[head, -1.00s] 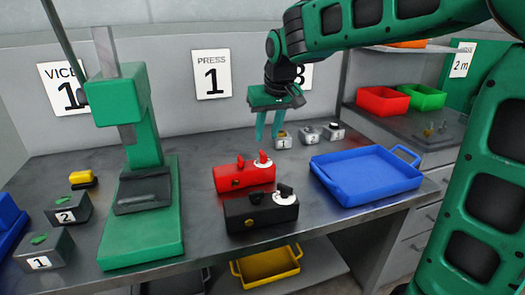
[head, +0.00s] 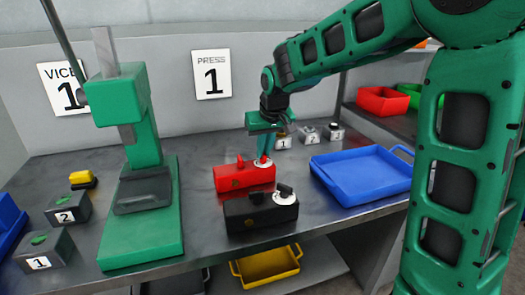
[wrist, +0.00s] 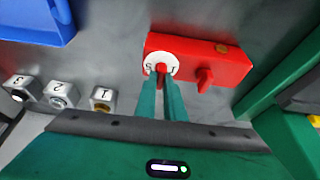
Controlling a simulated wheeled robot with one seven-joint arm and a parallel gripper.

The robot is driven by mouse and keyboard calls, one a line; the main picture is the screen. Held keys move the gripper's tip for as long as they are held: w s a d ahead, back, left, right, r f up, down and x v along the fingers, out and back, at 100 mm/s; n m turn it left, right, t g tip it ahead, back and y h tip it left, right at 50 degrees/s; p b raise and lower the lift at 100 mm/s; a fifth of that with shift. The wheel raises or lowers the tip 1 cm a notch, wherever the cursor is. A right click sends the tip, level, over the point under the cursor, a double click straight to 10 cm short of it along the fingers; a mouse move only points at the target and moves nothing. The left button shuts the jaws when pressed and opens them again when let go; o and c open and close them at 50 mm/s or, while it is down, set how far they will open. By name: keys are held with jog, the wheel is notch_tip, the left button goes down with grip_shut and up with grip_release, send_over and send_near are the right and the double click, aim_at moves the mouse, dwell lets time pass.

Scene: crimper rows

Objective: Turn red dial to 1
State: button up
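The red box (head: 243,178) stands on the bench, and it also shows in the wrist view (wrist: 225,62). The red dial (wrist: 161,68) sits on a white disc with marks at one end of this box; the disc shows in the head view (head: 261,165). Contact and the dial's setting are unclear.
A black box (head: 258,215) with a black dial stands just in front. A red lever (wrist: 204,78) rises from the red box. The blue tray (head: 365,175) lies at right, several small numbered blocks (head: 310,135) behind. The green press (head: 140,215) stands at left.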

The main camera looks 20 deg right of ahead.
grip_shut()
jog(key=n, duration=0.1)
jog(key=n+y, duration=0.1)
jog(key=n, duration=0.1)
jog(key=shift+d+n, duration=0.25)
jog(key=shift+n, duration=0.05)
jog(key=n+y, duration=0.1)
jog(key=n, duration=0.1)
jog(key=n+g, duration=0.1)
jog(key=n, duration=0.1)
jog(key=shift+w+n+y, duration=0.1)
jog(key=shift+n+y, duration=0.2)
jog(key=shift+y, duration=0.1)
jog(key=n, duration=0.2)
jog(key=n+g+y, duration=0.1)
jog(key=n, duration=0.1)
jog(key=shift+w+d+g, duration=0.1)
jog(key=shift+g, duration=0.2)
jog(key=shift+n+g+y, duration=0.3)
jog(key=shift+n+g, duration=0.2)
jog(key=shift+n, duration=1.3)
jog(key=o, duration=0.7)
grip_release()
jog(key=shift+c, duration=0.2)
